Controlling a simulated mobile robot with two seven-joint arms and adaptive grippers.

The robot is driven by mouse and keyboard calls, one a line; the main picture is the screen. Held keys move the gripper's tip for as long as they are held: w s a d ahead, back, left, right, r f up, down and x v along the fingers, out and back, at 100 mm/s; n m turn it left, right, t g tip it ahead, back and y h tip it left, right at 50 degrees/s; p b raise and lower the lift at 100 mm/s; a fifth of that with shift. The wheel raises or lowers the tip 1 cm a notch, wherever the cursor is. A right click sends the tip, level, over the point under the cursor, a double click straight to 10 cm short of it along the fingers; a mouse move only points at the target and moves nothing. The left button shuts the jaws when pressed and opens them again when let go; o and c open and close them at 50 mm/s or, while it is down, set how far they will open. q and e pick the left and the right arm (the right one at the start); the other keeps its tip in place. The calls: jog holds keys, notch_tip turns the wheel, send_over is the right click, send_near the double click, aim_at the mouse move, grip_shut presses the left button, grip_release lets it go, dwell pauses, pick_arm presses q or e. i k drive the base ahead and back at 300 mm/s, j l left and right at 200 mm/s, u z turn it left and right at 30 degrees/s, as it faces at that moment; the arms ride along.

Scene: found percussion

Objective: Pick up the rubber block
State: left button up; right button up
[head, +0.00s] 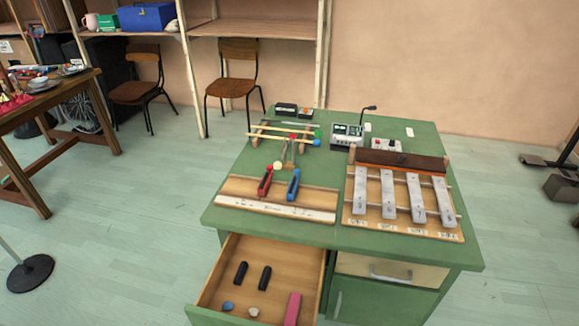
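No thing in the head view is clearly marked as the rubber block. The open drawer (212,299) at the desk's front left holds two dark, rounded bars (241,272) and a pink oblong block (292,309) at its right. A small blue piece (228,306) and a small tan piece (253,312) lie there too. Two small black boxes (286,109) sit at the back of the desktop. I cannot tell what any of these are made of. Neither of my grippers is in view.
The green desk (330,238) carries a red and a blue handled tool (293,186) on a wooden board, a rack of mallets, metal bars (388,193) on a frame, and a small mixer (347,134). Chairs (236,78) and shelves stand behind. A brown table (75,92) is at left.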

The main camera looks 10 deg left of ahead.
aim_at(241, 270)
jog(key=u, duration=0.7)
